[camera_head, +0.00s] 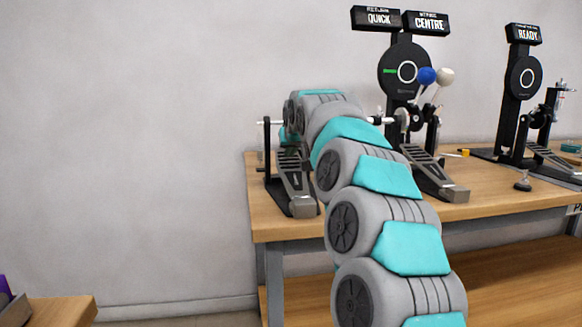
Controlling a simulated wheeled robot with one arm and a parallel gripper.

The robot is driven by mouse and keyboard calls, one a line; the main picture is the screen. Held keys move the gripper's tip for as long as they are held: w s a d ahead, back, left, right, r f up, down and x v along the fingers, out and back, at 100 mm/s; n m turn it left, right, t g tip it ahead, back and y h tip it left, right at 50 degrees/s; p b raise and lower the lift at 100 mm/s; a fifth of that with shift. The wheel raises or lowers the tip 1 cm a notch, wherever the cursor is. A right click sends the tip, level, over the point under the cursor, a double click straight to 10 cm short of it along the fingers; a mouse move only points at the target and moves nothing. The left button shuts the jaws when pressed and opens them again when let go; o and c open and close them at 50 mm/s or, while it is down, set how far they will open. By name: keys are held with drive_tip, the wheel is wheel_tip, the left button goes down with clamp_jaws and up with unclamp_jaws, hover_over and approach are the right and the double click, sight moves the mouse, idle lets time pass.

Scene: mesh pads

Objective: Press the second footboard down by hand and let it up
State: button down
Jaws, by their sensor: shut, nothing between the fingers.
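A double pedal stands on the wooden workbench (470,203). Its left footboard (294,186) is a grey slatted plate, sloping from a black frame down toward the bench's front edge. Its right footboard (437,178) is a similar plate, sloping down to the right below a black post. Two beaters, one blue (427,76) and one pale (446,76), stand raised at the right unit. My arm reaches across the bench between the footboards, its far end bending down behind the left footboard's upper end. My gripper's fingers are hidden there, so contact cannot be seen.
Signs (379,18) reading "QUICK" and "CENTRE" top the post with a round dial (405,71). A second stand (525,77) marked "READY" and another pedal are at the right. A small dark knob (522,182) sits near the front edge. The wall is close behind.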

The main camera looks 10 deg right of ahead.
sight(291, 166)
drive_tip(key=shift+f+b, duration=1.55)
drive_tip(key=shift+f, duration=0.9)
drive_tip(key=shift+r, duration=0.15)
